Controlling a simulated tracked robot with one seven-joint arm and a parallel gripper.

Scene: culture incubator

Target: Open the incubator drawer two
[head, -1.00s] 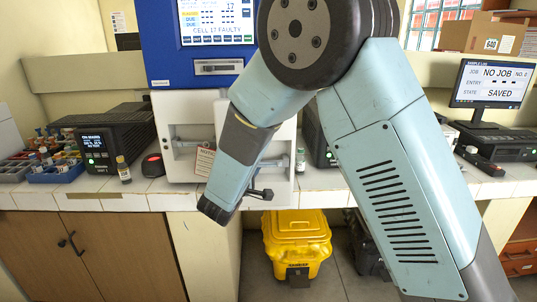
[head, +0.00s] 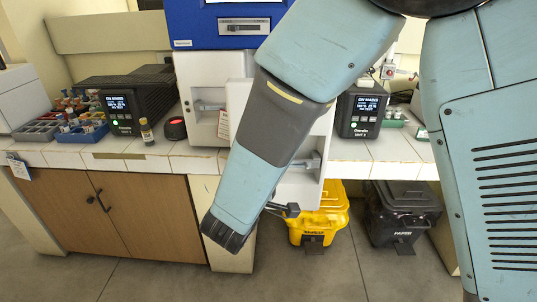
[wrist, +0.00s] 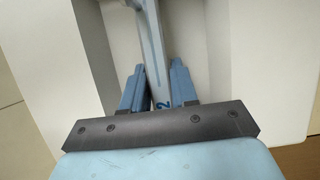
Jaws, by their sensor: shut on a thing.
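The incubator is the blue and white unit (head: 205,85) on the counter. Its right drawer, drawer two (head: 312,185), has a white front that stands forward of the left drawer front, out past the counter edge. In the wrist view, its blue-grey handle (wrist: 151,40) bears a "2" and runs between the blue fingers of my gripper (wrist: 155,88), which are shut on it. White panel surfaces lie around the handle. In the head view my forearm crosses in front of the drawer and hides much of it, and the fingers cannot be made out.
A yellow bin (head: 300,228) and a black bin (head: 402,210) stand on the floor under the counter. A small bottle (head: 147,132), a black device (head: 130,98) and blue racks (head: 82,135) are left of the incubator. Open floor lies in front.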

